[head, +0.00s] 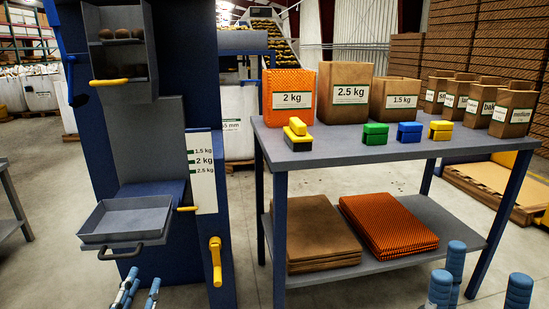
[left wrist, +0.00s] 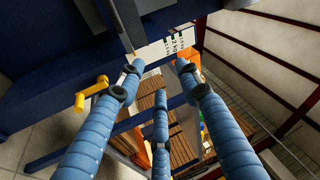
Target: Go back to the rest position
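My left gripper (head: 140,291) shows at the bottom edge of the head view, below the grader's grey tray (head: 128,222). In the left wrist view its blue fingers (left wrist: 158,75) are spread apart with nothing between them. My right gripper (head: 482,284) is at the bottom right of the head view, in front of the table. Its blue fingers stand apart and nothing shows between them; its lower part is out of frame.
The blue grader (head: 95,150) has a yellow crank (head: 215,262) low at its right. The table (head: 350,148) bears an orange 2 kg bag (head: 290,85), brown bags (head: 350,75) and small coloured blocks (head: 375,135). Its shelf holds stacked brown (head: 318,228) and orange sacks (head: 388,222).

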